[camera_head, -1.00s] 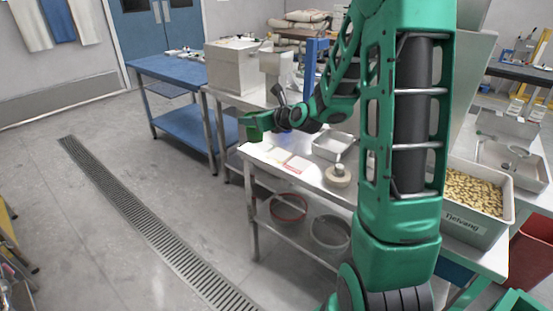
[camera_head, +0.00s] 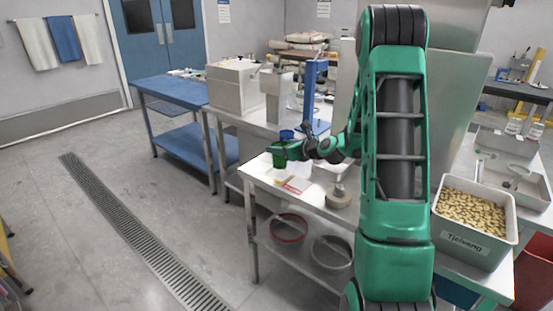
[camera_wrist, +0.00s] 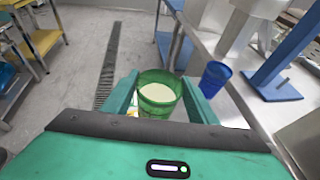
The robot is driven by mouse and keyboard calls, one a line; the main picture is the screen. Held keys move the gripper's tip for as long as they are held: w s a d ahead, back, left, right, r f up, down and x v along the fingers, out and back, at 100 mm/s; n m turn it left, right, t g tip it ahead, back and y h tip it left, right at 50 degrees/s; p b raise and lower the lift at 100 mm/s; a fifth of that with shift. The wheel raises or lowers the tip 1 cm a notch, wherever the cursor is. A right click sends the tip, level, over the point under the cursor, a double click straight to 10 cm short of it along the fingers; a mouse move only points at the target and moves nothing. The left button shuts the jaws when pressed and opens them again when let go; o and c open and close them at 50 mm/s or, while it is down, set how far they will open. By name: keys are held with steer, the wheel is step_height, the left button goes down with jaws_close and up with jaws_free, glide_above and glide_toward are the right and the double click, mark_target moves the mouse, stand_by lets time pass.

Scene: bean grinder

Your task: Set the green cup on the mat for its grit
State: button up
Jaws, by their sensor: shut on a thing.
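My gripper (camera_wrist: 156,96) is shut on the green cup (camera_wrist: 158,86), with a finger on each side. The cup is upright and shows pale contents in the wrist view. In the head view the green cup (camera_head: 279,156) is over the left end of the steel table, at the end of my arm. Flat pale mats (camera_head: 294,185) with reddish marks lie on the table just below and in front of the cup. I cannot tell which mat is for which grit. The gap between cup and table is unclear.
A blue cup (camera_wrist: 214,78) stands on the table right of my gripper in the wrist view. A blue stand (camera_wrist: 272,82) is beyond it. A round pale object (camera_head: 340,196) sits on the table, and a bin of beans (camera_head: 472,212) is at the right.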

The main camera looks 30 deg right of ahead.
steer(key=shift+f, duration=1.9)
steer(key=shift+f, duration=0.1)
steer(key=o, duration=1)
steer(key=shift+o, duration=0.2)
